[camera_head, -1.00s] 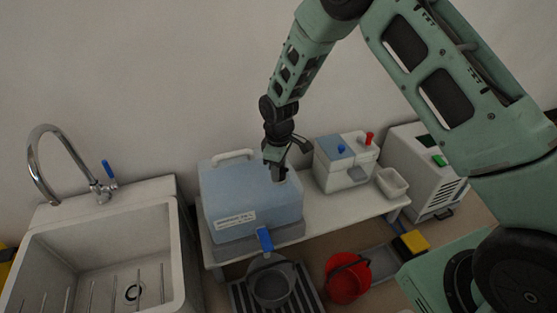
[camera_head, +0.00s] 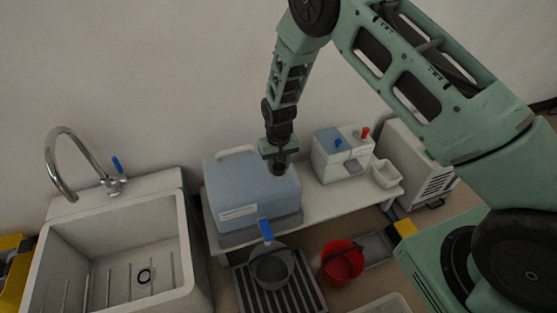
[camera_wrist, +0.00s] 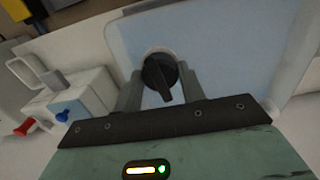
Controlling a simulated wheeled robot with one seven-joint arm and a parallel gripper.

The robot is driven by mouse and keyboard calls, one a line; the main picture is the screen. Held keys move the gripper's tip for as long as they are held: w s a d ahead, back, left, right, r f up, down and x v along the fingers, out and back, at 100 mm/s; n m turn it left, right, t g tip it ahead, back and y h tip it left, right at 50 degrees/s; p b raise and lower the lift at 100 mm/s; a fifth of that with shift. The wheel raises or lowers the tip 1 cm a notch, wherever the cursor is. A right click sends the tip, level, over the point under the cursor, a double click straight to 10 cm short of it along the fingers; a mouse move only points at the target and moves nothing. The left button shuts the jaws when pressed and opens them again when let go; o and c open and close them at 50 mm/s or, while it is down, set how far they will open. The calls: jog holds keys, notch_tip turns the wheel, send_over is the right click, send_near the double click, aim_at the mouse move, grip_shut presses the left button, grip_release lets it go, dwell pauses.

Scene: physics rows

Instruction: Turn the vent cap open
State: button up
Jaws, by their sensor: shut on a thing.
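The vent cap (camera_wrist: 158,72) is a black round knob with a raised bar, on top of the light blue container (camera_head: 240,190). In the wrist view the bar points toward the gripper body and slightly right. My gripper (camera_wrist: 161,92) has one finger on each side of the cap and is shut on it. In the head view my gripper (camera_head: 279,168) comes down on the container's top right part and hides the cap. The container has a white handle at the back, a label and a blue tap (camera_head: 266,230) at its front.
A white box with blue and red knobs (camera_head: 342,155) and a small white tub (camera_head: 386,174) stand right of the container on the white bench (camera_head: 330,205). A grey pot (camera_head: 271,268) and a red bucket (camera_head: 342,262) are below. A sink (camera_head: 120,250) is left.

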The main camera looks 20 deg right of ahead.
aim_at(279, 164)
jog(key=shift+m+p, duration=0.3)
jog(key=shift+m, duration=0.5)
jog(key=o, duration=1)
jog(key=shift+c, duration=0.2)
notch_tip(279, 164, up, 17)
jog(key=p, duration=0.3)
jog(key=shift+r, duration=0.2)
